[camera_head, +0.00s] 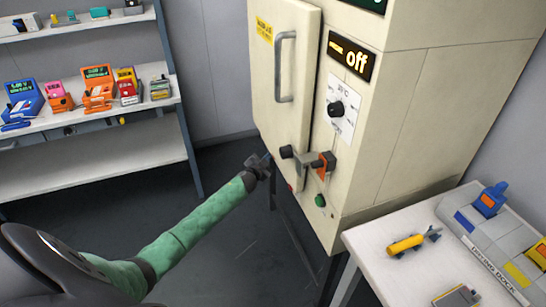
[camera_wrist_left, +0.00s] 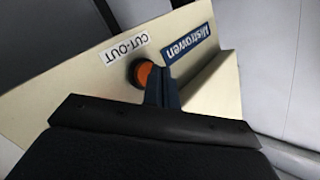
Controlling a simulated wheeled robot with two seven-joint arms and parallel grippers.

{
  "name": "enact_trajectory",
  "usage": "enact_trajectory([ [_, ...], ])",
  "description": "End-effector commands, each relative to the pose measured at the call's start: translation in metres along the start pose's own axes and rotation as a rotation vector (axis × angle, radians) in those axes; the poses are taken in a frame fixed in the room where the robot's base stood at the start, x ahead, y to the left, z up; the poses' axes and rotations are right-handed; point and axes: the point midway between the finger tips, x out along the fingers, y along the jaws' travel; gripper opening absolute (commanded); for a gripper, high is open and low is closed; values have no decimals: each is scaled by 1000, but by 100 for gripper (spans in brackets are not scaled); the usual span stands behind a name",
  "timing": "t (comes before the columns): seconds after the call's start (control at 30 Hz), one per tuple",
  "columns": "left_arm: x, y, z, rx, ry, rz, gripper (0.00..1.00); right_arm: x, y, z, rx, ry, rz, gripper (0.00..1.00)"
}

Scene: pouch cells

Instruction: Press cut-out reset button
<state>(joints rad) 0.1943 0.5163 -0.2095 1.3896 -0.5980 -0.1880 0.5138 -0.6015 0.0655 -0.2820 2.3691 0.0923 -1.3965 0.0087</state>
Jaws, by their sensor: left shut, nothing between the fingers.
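The cut-out reset button (camera_wrist_left: 145,74) is a round orange button with a dark rim on a cream panel in the left wrist view. A white CUT-OUT label (camera_wrist_left: 128,47) sits beside it. My left gripper (camera_wrist_left: 160,76) is shut and empty, its fingertips at the button and covering part of its right side. I cannot tell whether they touch it. In the head view the left gripper (camera_head: 266,158) is at the lower left edge of the cream oven cabinet (camera_head: 400,120); the button is hidden there. My right gripper is not in view.
The oven has a door handle (camera_head: 283,68), a dial (camera_head: 337,109), an orange latch (camera_head: 324,163), a green button (camera_head: 320,200) and a display (camera_head: 350,57) reading "off". A white table (camera_head: 375,238) stands at right, a shelf (camera_head: 100,165) at left, with open floor between.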

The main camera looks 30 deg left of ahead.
Motion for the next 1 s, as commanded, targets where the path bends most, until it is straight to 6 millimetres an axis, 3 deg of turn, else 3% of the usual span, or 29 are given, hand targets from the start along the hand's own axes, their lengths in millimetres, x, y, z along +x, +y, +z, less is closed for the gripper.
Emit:
enact_trajectory([
  [1.0,7,5,-5,0,0,0,0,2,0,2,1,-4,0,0],
])
